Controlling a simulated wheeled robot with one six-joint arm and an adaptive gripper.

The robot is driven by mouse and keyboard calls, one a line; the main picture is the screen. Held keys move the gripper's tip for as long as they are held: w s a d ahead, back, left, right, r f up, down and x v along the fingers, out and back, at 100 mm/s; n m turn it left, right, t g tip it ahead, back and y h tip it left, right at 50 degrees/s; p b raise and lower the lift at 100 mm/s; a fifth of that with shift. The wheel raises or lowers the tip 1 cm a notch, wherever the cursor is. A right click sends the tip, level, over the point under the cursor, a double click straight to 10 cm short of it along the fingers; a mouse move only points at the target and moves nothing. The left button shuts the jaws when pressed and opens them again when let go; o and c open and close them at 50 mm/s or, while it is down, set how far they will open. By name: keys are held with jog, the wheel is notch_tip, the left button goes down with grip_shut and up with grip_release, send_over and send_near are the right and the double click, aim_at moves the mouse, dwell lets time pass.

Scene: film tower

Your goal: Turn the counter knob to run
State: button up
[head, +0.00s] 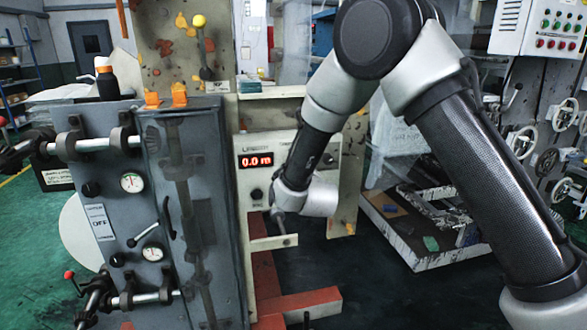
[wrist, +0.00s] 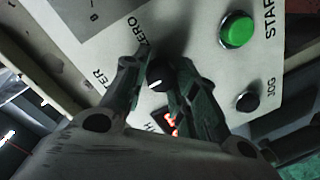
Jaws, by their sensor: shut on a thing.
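The counter panel (head: 262,150) is a pale box with a red lit display (head: 256,160) reading 0.0 m. In the wrist view, the black counter knob (wrist: 160,76) with a short white mark sits between the fingers of my gripper (wrist: 150,78). The fingers are shut on it. The word ZERO (wrist: 138,38) is printed close by, and another label ending in ER is partly hidden by a finger. The fingers hide part of the knob's rim. In the head view, my wrist is just right of the panel's lower part, and the fingertips are hard to make out.
A green START button (wrist: 236,30) and a black JOG button (wrist: 247,102) are beside the knob. A grey cabinet (head: 185,200) with gauges and levers stands left of the panel. Red floor beams (head: 300,302) lie below; a low tray (head: 425,258) stands at right.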

jog(key=o, duration=1.1)
jog(key=shift+c, duration=0.2)
jog(key=v, duration=1.2)
